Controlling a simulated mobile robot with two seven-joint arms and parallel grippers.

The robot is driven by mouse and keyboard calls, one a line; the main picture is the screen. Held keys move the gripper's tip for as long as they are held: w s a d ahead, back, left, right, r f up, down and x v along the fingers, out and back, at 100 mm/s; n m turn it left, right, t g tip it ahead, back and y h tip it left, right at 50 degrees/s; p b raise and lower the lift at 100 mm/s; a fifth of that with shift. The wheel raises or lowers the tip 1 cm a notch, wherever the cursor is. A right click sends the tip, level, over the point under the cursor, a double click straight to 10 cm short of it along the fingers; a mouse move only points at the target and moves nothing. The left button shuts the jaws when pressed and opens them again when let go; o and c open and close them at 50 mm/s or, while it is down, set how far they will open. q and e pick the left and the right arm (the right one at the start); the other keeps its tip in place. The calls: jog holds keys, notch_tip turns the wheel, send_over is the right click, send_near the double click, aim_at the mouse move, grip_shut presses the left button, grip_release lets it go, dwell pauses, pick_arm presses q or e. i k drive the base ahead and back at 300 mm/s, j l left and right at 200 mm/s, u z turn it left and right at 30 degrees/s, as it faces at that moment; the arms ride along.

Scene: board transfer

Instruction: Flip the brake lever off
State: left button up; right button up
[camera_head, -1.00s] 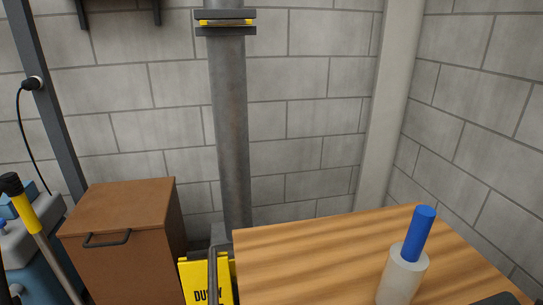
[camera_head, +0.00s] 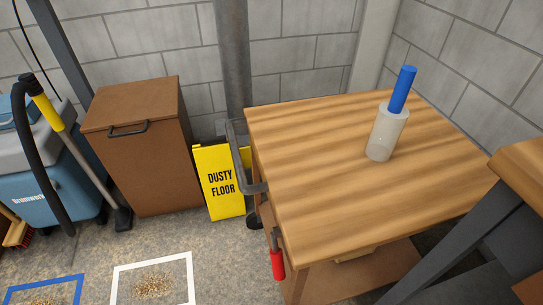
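A lever with a red grip (camera_head: 278,264) hangs at the front left corner of a wooden cart (camera_head: 320,190) in the head view. It points nearly straight down, with a short grey stem above the red part. I take it to be the brake lever. Neither of my grippers shows in the head view, so nothing of mine is seen touching the lever.
A yellow "DUSTY FLOOR" sign (camera_head: 219,180), brown bin (camera_head: 145,165) and blue vacuum (camera_head: 50,190) stand left. A second wooden-topped structure (camera_head: 525,165) is close at right.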

aim_at(276, 253)
jog(key=l+u, duration=0.5)
jog(key=i+j+z, duration=0.1)
jog(key=j+z, duration=0.55)
jog(key=z, duration=0.15)
jog(key=j+z, duration=0.4)
